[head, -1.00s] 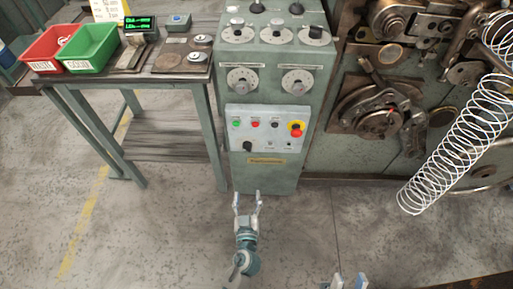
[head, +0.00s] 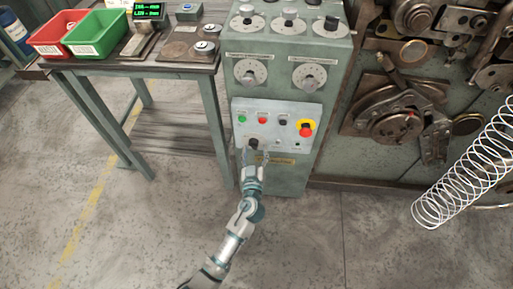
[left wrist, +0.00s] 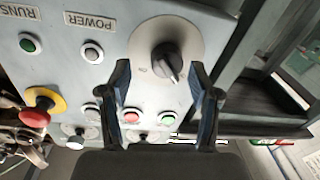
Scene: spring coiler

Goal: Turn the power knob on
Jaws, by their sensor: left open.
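The black power knob (head: 253,143) sits at the lower left of the light control panel on the green cabinet. In the left wrist view the knob (left wrist: 167,60) stands on a round grey plate, its grip ridge pointing to the lower right. A label reading POWER is beside a small pale lamp (left wrist: 92,53). My left gripper (head: 254,154) is open at the panel, just below the knob in the head view. In the left wrist view its fingers (left wrist: 160,75) are on either side of the knob, with visible gaps. My right gripper is out of view.
The panel (head: 270,130) also carries a green button (head: 242,118), a red button (head: 262,121) and a red and yellow emergency stop (head: 306,128). A table (head: 110,61) with bins stands left. A wire coil (head: 465,165) hangs right. The front floor is clear.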

